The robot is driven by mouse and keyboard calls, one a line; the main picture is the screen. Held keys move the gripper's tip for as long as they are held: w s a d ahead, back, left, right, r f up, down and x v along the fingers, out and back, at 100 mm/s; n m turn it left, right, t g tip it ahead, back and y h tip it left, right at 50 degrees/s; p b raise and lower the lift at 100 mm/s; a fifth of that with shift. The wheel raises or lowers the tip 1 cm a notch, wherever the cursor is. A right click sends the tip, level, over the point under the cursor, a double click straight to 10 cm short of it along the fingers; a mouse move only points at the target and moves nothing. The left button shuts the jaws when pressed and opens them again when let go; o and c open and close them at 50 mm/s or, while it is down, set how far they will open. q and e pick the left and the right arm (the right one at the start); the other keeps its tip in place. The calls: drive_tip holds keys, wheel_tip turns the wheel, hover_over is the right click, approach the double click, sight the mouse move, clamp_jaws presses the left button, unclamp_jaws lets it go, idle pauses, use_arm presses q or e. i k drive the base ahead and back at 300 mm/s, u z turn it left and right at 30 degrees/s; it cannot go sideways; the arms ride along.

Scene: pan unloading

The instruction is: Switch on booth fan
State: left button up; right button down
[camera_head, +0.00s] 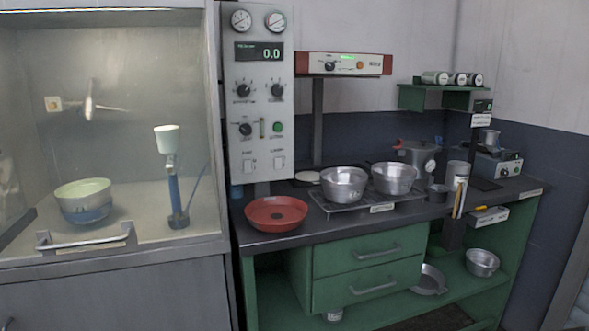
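The booth (110,270) stands at the left, with a glass front and a metal handle (86,238). A pale grey control panel (262,60) is upright to the right of the booth. Low on the panel are two white rocker switches, a left one (249,166) and a right one (278,164). The small labels above them seem to read FAN and LAMP but are blurred. I cannot tell which way either switch is set. Neither of my grippers shows in the head view.
A red pan (276,214) sits on the dark counter in front of the panel. Two metal pots, left (344,184) and right (394,178), stand on a rack. Knobs, a green button (278,127) and a display (259,52) sit above the switches. Green drawers (368,255) are below.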

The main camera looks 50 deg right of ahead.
sight(248, 168)
drive_tip(key=z, duration=0.45)
drive_tip(key=i, duration=0.5)
drive_tip(key=z, duration=0.45)
